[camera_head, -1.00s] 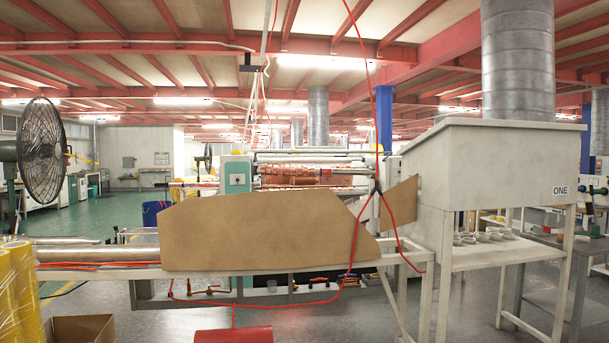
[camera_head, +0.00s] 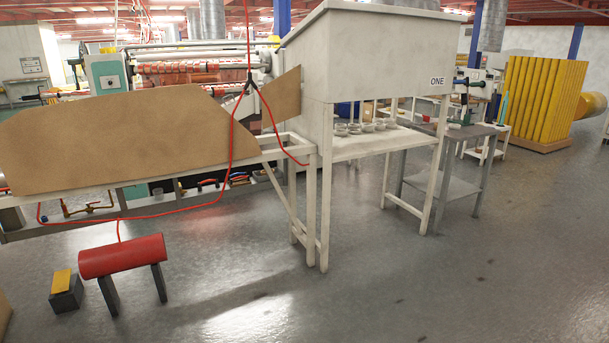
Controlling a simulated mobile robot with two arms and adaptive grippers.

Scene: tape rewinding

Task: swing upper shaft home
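The tape rewinding machine (camera_head: 107,71) stands at the back left, partly hidden behind a brown board (camera_head: 120,140). Its horizontal shafts (camera_head: 190,55) run across its upper part, with orange-red rolls (camera_head: 180,78) below them. At this distance I cannot tell which bar is the upper shaft or whether it is swung out. Neither of my grippers is in view.
A white hooded bench (camera_head: 375,50) marked ONE stands right of the board. A red cylinder (camera_head: 122,256) on dark legs and a small yellow-topped block (camera_head: 63,287) stand at front left. A grey table (camera_head: 470,132) stands farther right. Open grey floor (camera_head: 430,270) fills the front right.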

